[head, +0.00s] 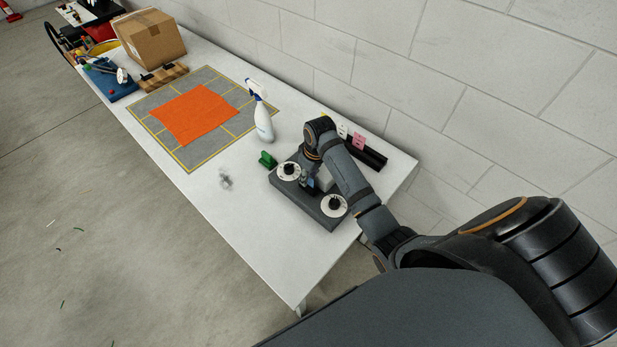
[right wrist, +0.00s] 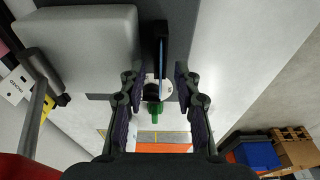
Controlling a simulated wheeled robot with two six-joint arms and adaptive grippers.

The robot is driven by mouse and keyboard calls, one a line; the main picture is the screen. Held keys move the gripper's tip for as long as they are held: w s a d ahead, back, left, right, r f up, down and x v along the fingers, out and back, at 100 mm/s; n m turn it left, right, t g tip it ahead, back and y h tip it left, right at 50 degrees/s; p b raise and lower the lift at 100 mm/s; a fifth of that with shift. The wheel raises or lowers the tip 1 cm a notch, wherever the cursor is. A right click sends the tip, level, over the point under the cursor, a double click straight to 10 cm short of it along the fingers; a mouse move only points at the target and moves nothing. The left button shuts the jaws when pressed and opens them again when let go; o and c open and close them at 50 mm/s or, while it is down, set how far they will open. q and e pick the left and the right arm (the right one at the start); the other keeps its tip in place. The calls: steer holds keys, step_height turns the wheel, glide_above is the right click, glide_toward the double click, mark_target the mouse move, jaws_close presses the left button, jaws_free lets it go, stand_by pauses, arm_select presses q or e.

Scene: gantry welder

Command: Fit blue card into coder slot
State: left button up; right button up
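The coder (head: 322,213) is a dark grey box with two white dials on the table's near right part. My right gripper (head: 309,183) is over the middle of the coder, between the dials. In the right wrist view, the blue card (right wrist: 161,65) shows edge-on as a thin blue strip. It lines up with a black slot piece (right wrist: 160,28); how deep it sits cannot be told. The fingers of my right gripper (right wrist: 160,90) are apart, one on each side of the card, with gaps visible. My left gripper is in neither view.
A black rack (head: 374,157) with a white and a pink card (head: 358,141) stands by the wall. A green object (head: 267,160) and a spray bottle (head: 263,122) stand beside the coder. An orange cloth (head: 198,114) lies on a grey mat. The table's front strip is mostly clear.

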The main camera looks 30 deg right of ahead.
step_height(320, 180, up, 10)
steer(key=s, duration=0.1)
steer(key=shift+s+d+r, duration=0.15)
steer(key=shift+s+d, duration=0.1)
steer(key=shift+s, duration=0.1)
